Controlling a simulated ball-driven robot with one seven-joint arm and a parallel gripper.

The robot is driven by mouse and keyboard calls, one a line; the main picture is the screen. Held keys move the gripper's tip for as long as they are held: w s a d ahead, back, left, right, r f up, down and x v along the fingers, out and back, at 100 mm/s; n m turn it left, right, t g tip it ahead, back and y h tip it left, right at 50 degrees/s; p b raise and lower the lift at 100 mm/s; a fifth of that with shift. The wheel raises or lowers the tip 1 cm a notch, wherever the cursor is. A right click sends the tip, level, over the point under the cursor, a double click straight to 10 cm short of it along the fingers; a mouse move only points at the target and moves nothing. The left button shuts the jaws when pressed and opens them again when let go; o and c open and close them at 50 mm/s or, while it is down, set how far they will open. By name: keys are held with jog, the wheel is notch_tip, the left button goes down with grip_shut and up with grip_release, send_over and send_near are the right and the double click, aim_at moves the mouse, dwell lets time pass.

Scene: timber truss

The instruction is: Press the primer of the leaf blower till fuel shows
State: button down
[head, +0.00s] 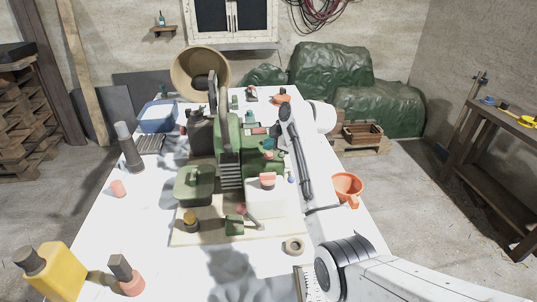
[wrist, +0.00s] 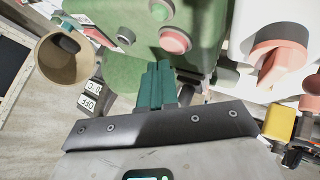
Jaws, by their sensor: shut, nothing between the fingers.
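The leaf blower (head: 229,150) is a green machine standing on a board in the middle of the white table. In the wrist view its green housing (wrist: 100,15) fills the top. It carries a round pink-red button or bulb (wrist: 175,40), a dark green knob (wrist: 161,10) and a grey-ringed button (wrist: 126,37). I cannot tell for certain which is the primer, and no fuel can be made out. My gripper (wrist: 155,72) has its teal fingers together and empty, just below the pink-red part; contact cannot be told. A white tank (head: 265,203) with a red cap sits at the blower's front right.
A tan cone (head: 190,62) opens behind the blower. An orange funnel (head: 347,186) stands by the table's right edge. A tape-like ring (head: 293,246) lies near the front.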

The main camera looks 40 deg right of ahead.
aim_at(271, 155)
jog(key=shift+f, duration=0.1)
dwell(0.7)
jog(key=shift+f, duration=0.3)
jog(key=shift+f+b, duration=0.5)
jog(key=shift+f, duration=0.05)
dwell(1.0)
jog(key=shift+r, duration=0.15)
jog(key=shift+r+p, duration=0.65)
jog(key=shift+r, duration=0.15)
jog(key=shift+r+p, duration=0.8)
jog(key=shift+r, duration=1.7)
